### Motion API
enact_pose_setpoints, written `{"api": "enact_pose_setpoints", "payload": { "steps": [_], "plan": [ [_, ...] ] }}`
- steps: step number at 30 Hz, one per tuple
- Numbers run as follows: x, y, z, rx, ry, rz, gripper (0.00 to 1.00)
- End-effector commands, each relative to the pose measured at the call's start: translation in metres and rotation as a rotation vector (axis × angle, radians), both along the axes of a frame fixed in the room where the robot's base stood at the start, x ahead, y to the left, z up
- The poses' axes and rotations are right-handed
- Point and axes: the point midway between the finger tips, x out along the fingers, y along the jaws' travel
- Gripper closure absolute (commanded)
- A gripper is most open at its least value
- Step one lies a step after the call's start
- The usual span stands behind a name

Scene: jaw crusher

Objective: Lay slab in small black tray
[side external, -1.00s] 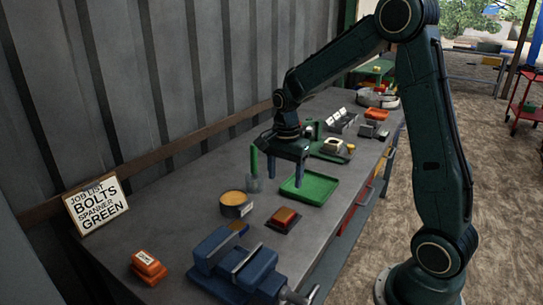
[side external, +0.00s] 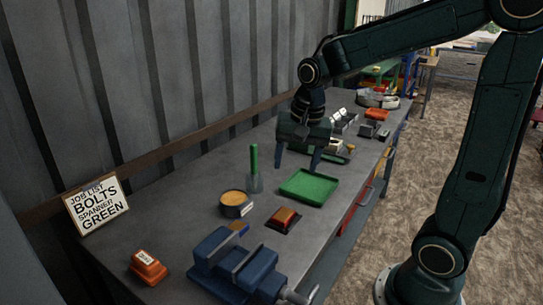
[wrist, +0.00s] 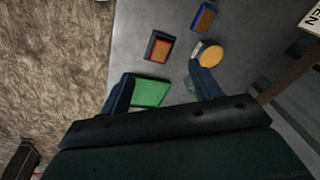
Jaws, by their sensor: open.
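An orange-brown slab (side external: 286,214) appears to lie inside a small black tray (side external: 283,229) with a dark rim, on the bench in front of the green tray. In the wrist view the slab (wrist: 160,48) shows flat within the dark rim of the black tray (wrist: 149,58). I cannot tell if it is fully seated. My gripper (side external: 297,165) is open and empty, in the air above the far side of the green tray. Its two fingers also frame the lower middle of the wrist view (wrist: 160,72).
A green tray (side external: 309,187) is behind the black tray. A round tin (side external: 235,205) with yellow-orange contents and a green-handled tool (side external: 255,165) stand left. A blue vise (side external: 240,265) is in front, an orange block (side external: 148,267) front left. Several items crowd the far bench.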

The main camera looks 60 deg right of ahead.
Motion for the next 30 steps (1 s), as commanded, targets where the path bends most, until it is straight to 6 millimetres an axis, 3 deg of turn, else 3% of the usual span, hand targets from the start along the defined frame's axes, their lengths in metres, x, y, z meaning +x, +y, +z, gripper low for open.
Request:
{"api": "enact_pose_setpoints", "payload": {
  "steps": [9,18,24,30],
  "plan": [
    [-0.055,0.032,0.034,-0.093,-0.113,0.378,0.37],
    [-0.108,0.053,0.046,-0.206,-0.210,0.722,0.37],
    [-0.131,0.060,0.046,-0.270,-0.255,0.886,0.37],
    [-0.140,0.062,0.044,-0.296,-0.271,0.947,0.37]
  ]
}}
